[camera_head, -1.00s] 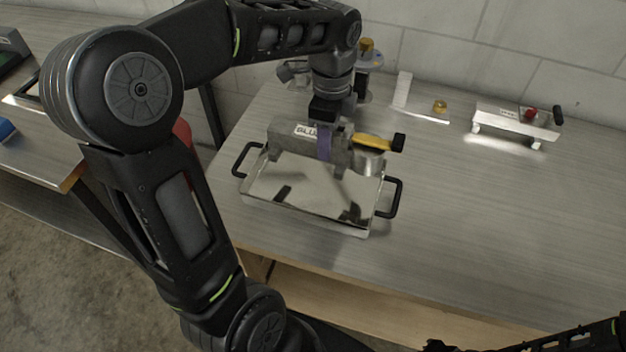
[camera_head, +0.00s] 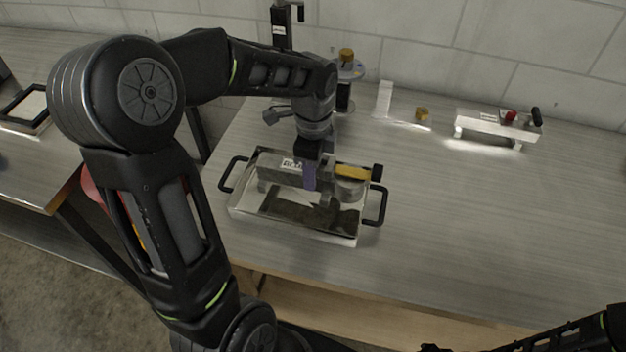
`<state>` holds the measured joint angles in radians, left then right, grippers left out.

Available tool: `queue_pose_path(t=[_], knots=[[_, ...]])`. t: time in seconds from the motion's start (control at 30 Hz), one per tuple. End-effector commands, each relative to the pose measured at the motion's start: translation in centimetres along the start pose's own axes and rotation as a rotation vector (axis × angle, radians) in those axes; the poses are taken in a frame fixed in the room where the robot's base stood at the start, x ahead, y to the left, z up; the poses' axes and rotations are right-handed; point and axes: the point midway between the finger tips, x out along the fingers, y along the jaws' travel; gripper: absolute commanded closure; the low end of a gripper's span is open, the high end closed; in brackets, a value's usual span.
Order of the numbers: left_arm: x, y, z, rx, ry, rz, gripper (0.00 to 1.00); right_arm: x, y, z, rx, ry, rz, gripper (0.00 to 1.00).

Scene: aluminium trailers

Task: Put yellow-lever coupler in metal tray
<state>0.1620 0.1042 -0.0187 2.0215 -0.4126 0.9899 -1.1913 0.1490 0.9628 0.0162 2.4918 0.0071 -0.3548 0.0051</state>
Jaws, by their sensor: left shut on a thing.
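The metal tray (camera_head: 240,211) is a shiny shallow tray with black handles at both ends, on the workbench. The coupler (camera_head: 275,174) is a grey metal block with a white label, a round metal end and a yellow lever (camera_head: 352,172) with a black tip. My left gripper (camera_head: 310,182) points down over the tray and is shut on the coupler, hiding its middle. The coupler lies level within the tray's outline, toward its back side. I cannot tell whether it touches the tray floor. Of my right side only part of the arm shows at the lower right corner; its gripper is not seen.
A white bracket (camera_head: 384,101), a small brass piece (camera_head: 422,114) and a white stand with a red knob (camera_head: 495,127) are at the back of the bench. A device with a brass top (camera_head: 346,56) stands behind my left arm. The bench's right side is clear.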

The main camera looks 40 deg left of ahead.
Motion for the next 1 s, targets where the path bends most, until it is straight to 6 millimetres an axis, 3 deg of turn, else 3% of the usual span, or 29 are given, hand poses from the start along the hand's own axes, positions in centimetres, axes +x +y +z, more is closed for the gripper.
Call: queue_pose_path(t=[0.3,0.73,0.77,1.0], knots=[[3.3,0.0,0.0,0.002,0.0,0.001,1.0,-0.5,-0.1,0.1,0.001,-0.001,0.001,1.0],[4.0,0.0,0.0,0.0,0.001,-0.001,1.0,-0.1,0.0,0.0,0.0,-0.001,0.001,1.0],[3.9,0.1,0.0,0.0,0.0,0.001,0.58,-0.2,-0.1,0.0,0.0,-0.001,0.001,1.0],[3.9,0.1,0.0,0.0,0.0,0.001,0.38,-0.2,-0.1,0.0,0.0,-0.001,0.0,1.0]])
